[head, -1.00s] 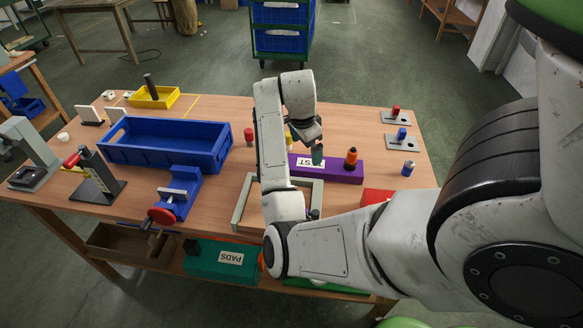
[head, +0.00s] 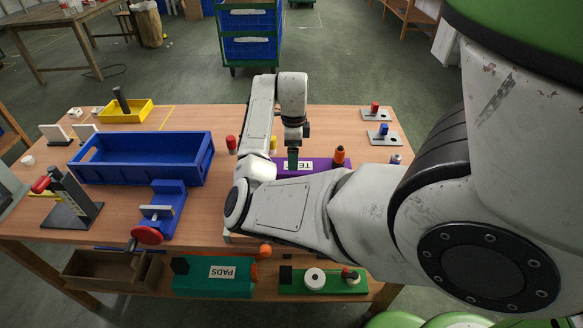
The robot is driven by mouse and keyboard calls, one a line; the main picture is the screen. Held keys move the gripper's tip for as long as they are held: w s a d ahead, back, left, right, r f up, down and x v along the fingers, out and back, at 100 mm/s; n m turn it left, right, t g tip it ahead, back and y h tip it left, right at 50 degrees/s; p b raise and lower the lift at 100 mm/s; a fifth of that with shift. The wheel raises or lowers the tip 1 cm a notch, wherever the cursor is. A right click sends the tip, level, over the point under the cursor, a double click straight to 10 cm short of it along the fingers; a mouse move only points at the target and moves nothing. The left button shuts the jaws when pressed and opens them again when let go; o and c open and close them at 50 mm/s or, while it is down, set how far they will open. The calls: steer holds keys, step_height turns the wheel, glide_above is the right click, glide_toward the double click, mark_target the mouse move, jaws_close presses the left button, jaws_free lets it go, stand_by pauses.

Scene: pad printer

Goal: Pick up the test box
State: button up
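The test box (head: 322,165) is a long purple box with a white label, of which "TE" can be read. It lies on the wooden table in the middle of the head view. An orange and black knob (head: 339,156) stands at its right part. My arm hides the box's front side. My gripper (head: 293,162) points down at the left part of the box, in front of or above the label. I cannot tell whether it touches the box. Its fingers are too small and edge-on to show whether they are open or shut.
A blue tray (head: 140,172), a blue clamp (head: 163,205) and a yellow tray (head: 137,112) stand on the left of the table (head: 215,120). Red (head: 231,143) and yellow (head: 273,143) cylinders stand near my arm. A teal PADS box (head: 213,285) sits on the lower shelf.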

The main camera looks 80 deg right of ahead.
steer(key=shift+w+d+f, duration=0.15)
steer(key=shift+f, duration=2.5)
steer(key=shift+r, duration=0.1)
steer(key=c, duration=1.3)
